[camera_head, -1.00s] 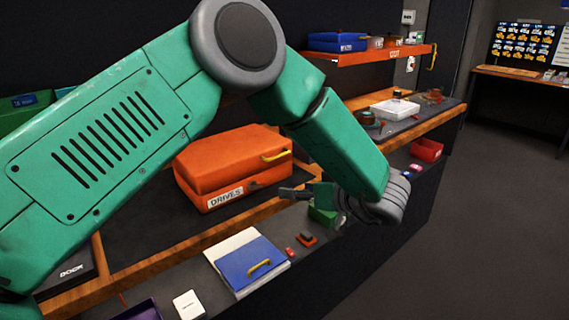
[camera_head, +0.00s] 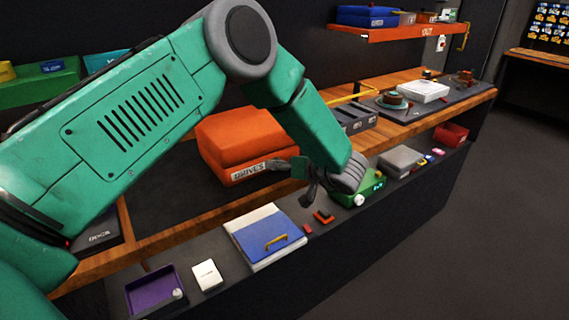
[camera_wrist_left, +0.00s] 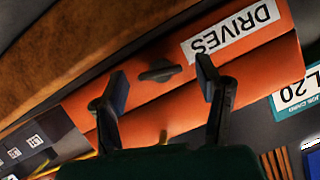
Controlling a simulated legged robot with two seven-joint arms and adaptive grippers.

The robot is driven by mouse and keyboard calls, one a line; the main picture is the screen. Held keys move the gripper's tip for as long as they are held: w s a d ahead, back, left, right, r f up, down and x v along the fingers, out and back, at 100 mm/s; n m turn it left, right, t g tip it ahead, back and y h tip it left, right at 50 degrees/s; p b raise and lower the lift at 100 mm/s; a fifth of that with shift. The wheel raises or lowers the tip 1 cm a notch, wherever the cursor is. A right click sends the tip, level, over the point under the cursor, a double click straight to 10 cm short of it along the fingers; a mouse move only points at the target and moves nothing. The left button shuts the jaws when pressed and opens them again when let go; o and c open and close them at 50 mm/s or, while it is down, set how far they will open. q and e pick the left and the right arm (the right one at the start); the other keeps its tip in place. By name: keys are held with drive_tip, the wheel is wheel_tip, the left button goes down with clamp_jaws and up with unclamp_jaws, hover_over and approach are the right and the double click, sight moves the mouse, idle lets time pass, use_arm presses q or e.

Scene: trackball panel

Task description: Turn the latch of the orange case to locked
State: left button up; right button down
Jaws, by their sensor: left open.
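The orange case (camera_head: 245,138) with a DRIVES label stands on the dark worktop in the head view. Its front also fills the middle of the left wrist view (camera_wrist_left: 262,68). A small dark oval latch (camera_wrist_left: 160,71) sits on that front, beside the label. Its wing lies nearly level in that picture. My left gripper (camera_head: 292,178) is at the case's front right. In the wrist view its two fingers (camera_wrist_left: 162,84) are open, one on each side of the latch with gaps between. I cannot tell how far the fingertips are from the case front. My right gripper is not in view.
On the lower front ledge are a blue and white folder (camera_head: 270,236), a purple tray (camera_head: 153,291), a white box (camera_head: 206,275) and a green device (camera_head: 373,188) close to my wrist. A grey case (camera_head: 357,118) stands behind my forearm. Open floor lies at the right.

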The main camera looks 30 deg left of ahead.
use_arm(q)
drive_tip(key=shift+a+f, duration=0.15)
drive_tip(key=shift+a, duration=0.3)
drive_tip(key=shift+d, duration=0.4)
drive_tip(key=shift+c, duration=1.2)
drive_tip(key=shift+d+r, duration=0.25)
drive_tip(key=shift+d, duration=0.15)
drive_tip(key=c, duration=0.9)
drive_tip(key=shift+s+a+r+n+t+p, duration=0.15)
drive_tip(key=shift+a+n+t+p, duration=0.1)
drive_tip(key=shift+n+t+p, duration=0.35)
drive_tip(key=shift+n+t+h+p, duration=0.3)
drive_tip(key=shift+n+p, duration=0.15)
drive_tip(key=shift+n, duration=0.15)
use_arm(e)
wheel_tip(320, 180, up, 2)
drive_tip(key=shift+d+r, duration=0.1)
use_arm(q)
drive_tip(key=o, duration=1.1)
drive_tip(key=shift+o, duration=0.2)
drive_tip(key=shift+a+f, duration=0.1)
drive_tip(key=shift+f, duration=0.15)
